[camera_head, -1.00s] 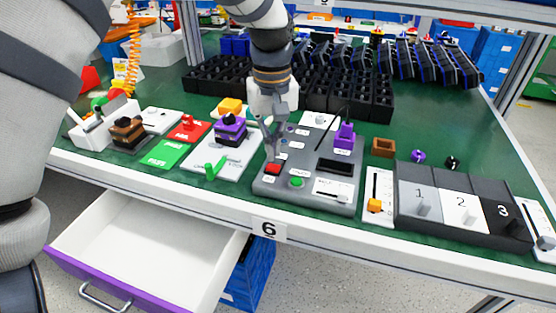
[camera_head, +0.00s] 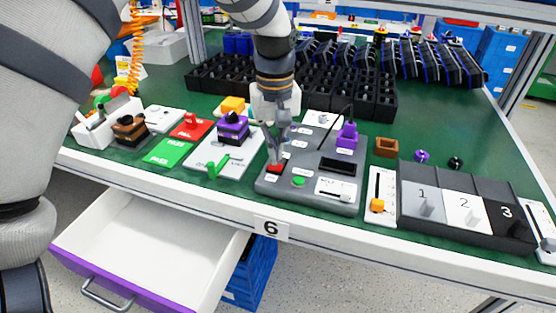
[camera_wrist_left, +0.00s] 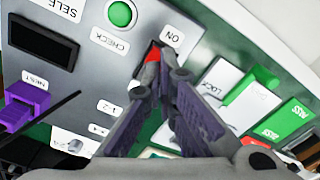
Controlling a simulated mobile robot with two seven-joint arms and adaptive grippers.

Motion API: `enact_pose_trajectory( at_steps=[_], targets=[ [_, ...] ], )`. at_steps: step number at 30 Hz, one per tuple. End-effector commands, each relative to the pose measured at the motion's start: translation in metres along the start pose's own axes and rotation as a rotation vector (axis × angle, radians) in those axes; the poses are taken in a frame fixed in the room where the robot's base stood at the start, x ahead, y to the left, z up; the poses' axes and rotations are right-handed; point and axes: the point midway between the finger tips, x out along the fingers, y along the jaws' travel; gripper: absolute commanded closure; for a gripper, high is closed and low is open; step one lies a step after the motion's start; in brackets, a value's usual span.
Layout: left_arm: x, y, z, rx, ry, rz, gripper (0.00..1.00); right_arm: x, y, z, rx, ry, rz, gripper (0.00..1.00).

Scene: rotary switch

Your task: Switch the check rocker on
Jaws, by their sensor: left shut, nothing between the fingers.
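The check rocker (camera_head: 274,169) is a red switch at the front left corner of the grey control panel (camera_head: 262,186). In the left wrist view the rocker (camera_wrist_left: 153,56) shows red beyond my fingertips, between the ON and CHECK labels, and is partly hidden by them. My left gripper (camera_head: 274,160) is shut and empty, pointing down with its tips at the rocker. In the left wrist view the gripper (camera_wrist_left: 161,68) covers the rocker's near part. I cannot tell whether the tips press on it. My right gripper is not in view.
A green button (camera_head: 298,181) sits right of the rocker on the panel. A purple plug (camera_head: 347,135) with a black cable stands at the panel's back. A white plate with a green lever (camera_head: 216,169) lies to the left. An open drawer (camera_head: 150,235) juts out below the table.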

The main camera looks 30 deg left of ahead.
Motion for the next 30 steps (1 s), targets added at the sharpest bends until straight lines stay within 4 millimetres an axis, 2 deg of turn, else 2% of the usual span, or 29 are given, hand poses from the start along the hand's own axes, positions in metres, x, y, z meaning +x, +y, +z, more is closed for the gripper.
enact_pose_trajectory(
  at_steps=[30],
  targets=[
    [0.0075, 0.0001, -0.0002, 0.0, 0.0, 0.0, 1.0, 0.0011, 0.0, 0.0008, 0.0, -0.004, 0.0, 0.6]
  ],
)
